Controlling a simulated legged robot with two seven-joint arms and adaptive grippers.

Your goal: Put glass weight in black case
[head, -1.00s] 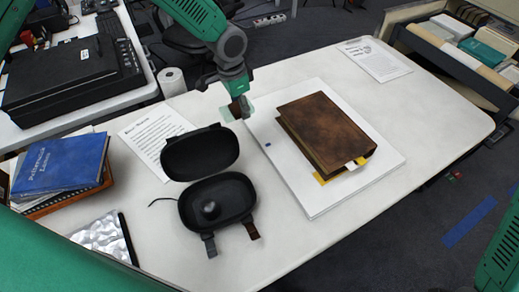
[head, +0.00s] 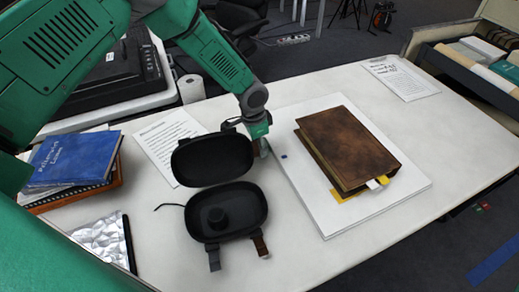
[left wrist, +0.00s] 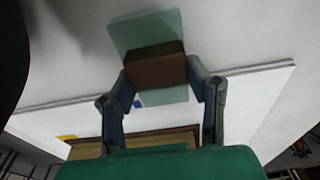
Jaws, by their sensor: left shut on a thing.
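The glass weight is a pale green clear slab (left wrist: 146,31) with a brown block across its middle, seen in the left wrist view. My left gripper (left wrist: 165,88) is shut on the brown block, with one finger on each side. In the head view my left gripper (head: 260,138) is just right of the black case's raised lid, and the weight shows only as a small, partly hidden piece. The black case (head: 227,232) stands open, its lid (head: 212,158) tilted back. My right gripper is out of view.
A brown book (head: 350,145) lies on a white board (head: 325,222) right of the case. Blue book (head: 72,158) on a stack and a silvery pouch (head: 104,240) are at left. Paper sheets (head: 165,140) lie behind. The front table is clear.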

